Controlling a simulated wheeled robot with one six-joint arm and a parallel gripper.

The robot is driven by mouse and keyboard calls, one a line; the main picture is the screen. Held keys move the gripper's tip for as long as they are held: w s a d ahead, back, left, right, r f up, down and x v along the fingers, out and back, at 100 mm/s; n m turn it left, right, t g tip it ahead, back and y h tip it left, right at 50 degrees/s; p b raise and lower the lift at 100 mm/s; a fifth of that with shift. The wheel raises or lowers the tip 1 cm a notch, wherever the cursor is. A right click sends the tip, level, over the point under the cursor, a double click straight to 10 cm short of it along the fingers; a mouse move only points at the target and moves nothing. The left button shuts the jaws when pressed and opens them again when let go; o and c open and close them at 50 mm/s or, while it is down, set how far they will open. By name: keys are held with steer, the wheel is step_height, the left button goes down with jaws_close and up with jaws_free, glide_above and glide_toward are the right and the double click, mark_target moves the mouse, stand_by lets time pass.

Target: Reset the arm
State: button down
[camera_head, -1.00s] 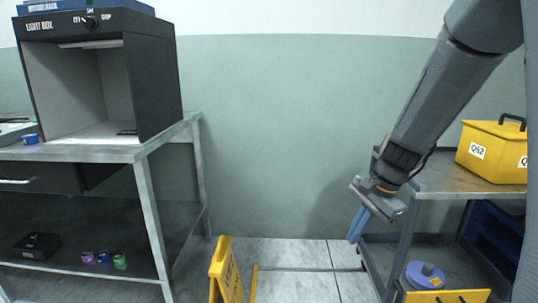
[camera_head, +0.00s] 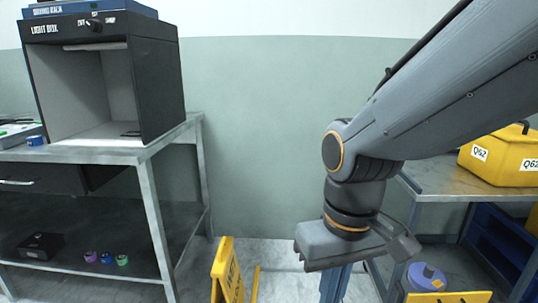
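My arm reaches in from the upper right in the head view. My gripper (camera_head: 335,286) hangs at its end, pointing down, in front of the wall and floor between the two tables. Its blue fingers run down to the bottom edge of the picture, so their tips are cut off. The fingers appear close together, but I cannot tell whether they are open or shut. I see no object at the visible part of the fingers.
A grey table (camera_head: 152,152) with a black light box (camera_head: 158,90) stands left. A yellow floor sign (camera_head: 228,272) stands below centre. At right, a metal cart (camera_head: 440,178) bears a yellow Q62 box (camera_head: 505,160); a purple-blue round item (camera_head: 427,277) sits low there.

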steer(key=d+r+m+p, duration=0.3)
steer(key=d+r+p, duration=0.6)
steer(key=p, duration=1)
steer(key=shift+d+r+h, duration=0.3)
steer(key=shift+r, duration=0.85)
steer(key=shift+s, duration=0.1)
